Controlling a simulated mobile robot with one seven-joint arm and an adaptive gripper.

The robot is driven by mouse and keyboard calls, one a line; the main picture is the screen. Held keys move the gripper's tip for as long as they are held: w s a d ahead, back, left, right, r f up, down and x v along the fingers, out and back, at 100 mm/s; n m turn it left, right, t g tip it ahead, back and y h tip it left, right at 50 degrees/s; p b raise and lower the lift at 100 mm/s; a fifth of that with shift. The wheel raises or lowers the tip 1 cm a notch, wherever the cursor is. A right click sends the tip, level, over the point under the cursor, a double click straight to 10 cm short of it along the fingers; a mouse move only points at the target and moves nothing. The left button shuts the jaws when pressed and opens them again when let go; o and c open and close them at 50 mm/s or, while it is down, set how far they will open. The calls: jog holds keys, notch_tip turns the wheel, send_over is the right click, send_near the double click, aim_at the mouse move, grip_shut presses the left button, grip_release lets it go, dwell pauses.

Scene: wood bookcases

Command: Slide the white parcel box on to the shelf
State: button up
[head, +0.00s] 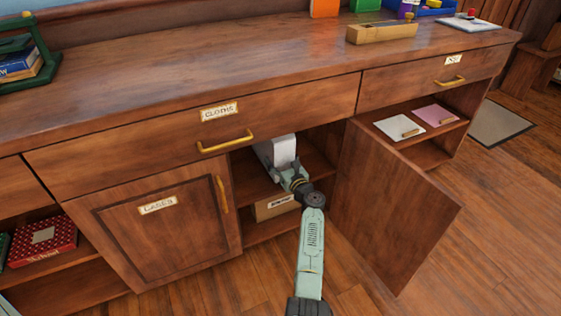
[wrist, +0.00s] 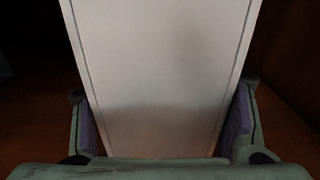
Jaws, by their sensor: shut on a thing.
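The white parcel box (head: 282,149) is at the mouth of the open cupboard, above its middle shelf (head: 250,181), in the head view. My gripper (head: 270,153) reaches into the cupboard and is shut on the box. In the wrist view the white box (wrist: 160,70) fills the middle, and the pads of my gripper (wrist: 165,135) press on its left and right sides. The box's far end is out of the wrist view. I cannot tell whether its underside touches the shelf.
The open cupboard door (head: 390,205) stands out to the right of my arm. A cardboard box (head: 275,206) sits in the lower compartment. A closed door marked with a label (head: 160,225) is at the left, and the "cloths" drawer (head: 200,135) is shut above.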

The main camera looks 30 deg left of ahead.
aim_at(285, 166)
jog(key=shift+r, duration=0.1)
jog(key=o, duration=1.5)
jog(key=shift+o, duration=0.2)
jog(key=shift+s+d, duration=0.15)
jog(key=shift+d, duration=0.05)
jog(key=v, duration=0.7)
jog(key=shift+s+d, duration=0.1)
